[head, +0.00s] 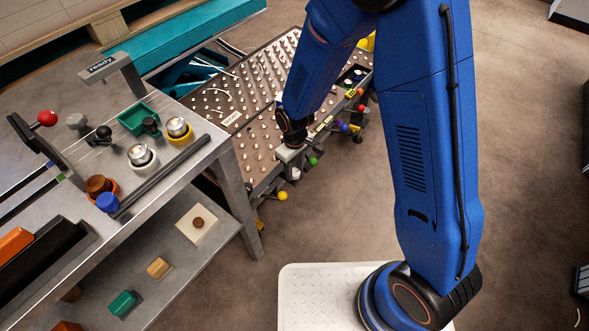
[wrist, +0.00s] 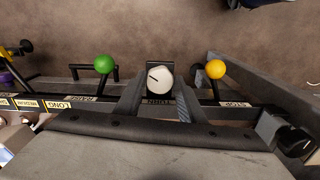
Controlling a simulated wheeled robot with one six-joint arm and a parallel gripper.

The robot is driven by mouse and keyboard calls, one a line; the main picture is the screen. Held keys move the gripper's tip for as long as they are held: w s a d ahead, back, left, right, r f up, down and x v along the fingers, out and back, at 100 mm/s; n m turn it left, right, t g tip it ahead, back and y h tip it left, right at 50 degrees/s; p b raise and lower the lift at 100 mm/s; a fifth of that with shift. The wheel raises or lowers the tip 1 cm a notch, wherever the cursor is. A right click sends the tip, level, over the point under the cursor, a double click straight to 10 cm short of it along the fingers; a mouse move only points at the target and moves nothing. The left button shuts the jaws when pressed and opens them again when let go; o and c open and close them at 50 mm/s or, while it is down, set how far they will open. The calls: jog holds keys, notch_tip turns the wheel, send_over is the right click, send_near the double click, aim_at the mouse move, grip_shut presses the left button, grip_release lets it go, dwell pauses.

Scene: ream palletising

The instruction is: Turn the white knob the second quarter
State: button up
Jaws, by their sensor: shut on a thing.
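The white knob (wrist: 162,79) is in the middle of the wrist view, round and pale, with a dark pointer line towards its upper left. An upside-down TURN label (wrist: 159,102) sits just below it. My gripper (wrist: 157,92) has one dark finger on each side of the knob and is shut on it. In the head view my gripper (head: 292,152) is low at the edge of the studded conveyor table, and the fingers' contact with the knob is too small to make out there.
A green ball lever (wrist: 104,64) stands left of the knob and a yellow ball lever (wrist: 215,69) right of it, above a STOP label. The studded table (head: 255,125) lies beside a grey workbench (head: 222,150) with cups and a red-balled lever.

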jog(key=n, duration=0.4)
jog(key=shift+n, duration=1.9)
jog(key=o, duration=1)
jog(key=shift+o, duration=0.2)
